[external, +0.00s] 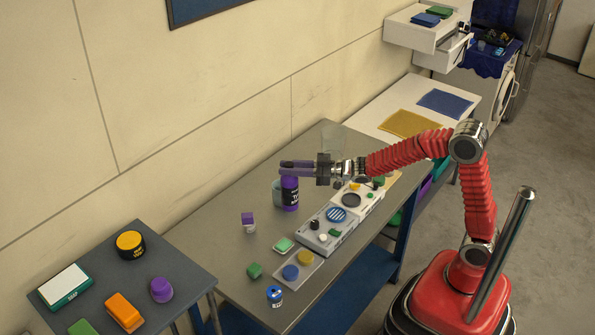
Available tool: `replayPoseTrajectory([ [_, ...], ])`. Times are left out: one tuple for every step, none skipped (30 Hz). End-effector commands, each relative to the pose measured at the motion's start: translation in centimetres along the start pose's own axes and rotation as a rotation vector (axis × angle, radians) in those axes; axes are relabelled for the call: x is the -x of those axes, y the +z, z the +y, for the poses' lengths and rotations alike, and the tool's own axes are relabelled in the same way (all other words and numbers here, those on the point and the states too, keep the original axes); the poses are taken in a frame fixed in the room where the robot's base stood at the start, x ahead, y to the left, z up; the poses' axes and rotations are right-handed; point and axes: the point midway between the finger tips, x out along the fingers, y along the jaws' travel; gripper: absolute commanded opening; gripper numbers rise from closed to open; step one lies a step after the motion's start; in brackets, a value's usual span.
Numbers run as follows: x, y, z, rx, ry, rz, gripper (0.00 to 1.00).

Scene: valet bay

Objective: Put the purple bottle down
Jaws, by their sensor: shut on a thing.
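The purple bottle (290,194) is upright, with a dark printed label, over the left rear part of the long grey table (215,225). My gripper (289,169) reaches in from the right and is shut on the top of the bottle. The jaws cover the bottle's top. I cannot tell whether the bottle's base touches the table or hangs just above it. A pale greyish container (276,190) is partly hidden behind the bottle's left side.
A side table (195,270) holds several coloured things. Bare tabletop lies left of the bottle.

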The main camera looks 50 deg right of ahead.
Motion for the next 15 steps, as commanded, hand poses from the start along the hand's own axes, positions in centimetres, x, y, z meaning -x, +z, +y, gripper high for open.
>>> replayPoseTrajectory([
  [-0.8, -0.1, -1.9, 0.001, -0.030, 0.003, 0.00],
  [-1.2, -0.2, -3.0, 0.001, -0.045, 0.003, 0.00],
  [-1.6, -0.2, -4.3, 0.001, -0.065, 0.003, 0.00],
  [-2.0, -0.2, -5.3, 0.001, -0.080, 0.003, 0.00],
  [-2.3, -0.2, -6.3, 0.001, -0.094, 0.004, 0.00],
  [-2.7, -0.2, -7.6, 0.001, -0.112, 0.004, 0.00],
  [-2.9, -0.2, -8.4, 0.001, -0.125, 0.004, 0.00],
  [-3.2, -0.3, -9.4, 0.002, -0.139, 0.004, 0.00],
  [-3.5, -0.3, -10.4, 0.002, -0.153, 0.005, 0.00],
  [-3.7, -0.3, -11.3, 0.002, -0.165, 0.005, 0.00],
  [-3.9, -0.3, -11.9, 0.002, -0.174, 0.005, 0.00],
  [-4.1, -0.4, -12.8, 0.002, -0.187, 0.005, 0.00],
  [-4.2, -0.4, -13.5, 0.002, -0.197, 0.005, 0.00],
  [-4.3, -0.4, -14.0, 0.002, -0.204, 0.005, 0.00],
  [-4.5, -0.4, -14.8, 0.002, -0.215, 0.005, 0.00],
])
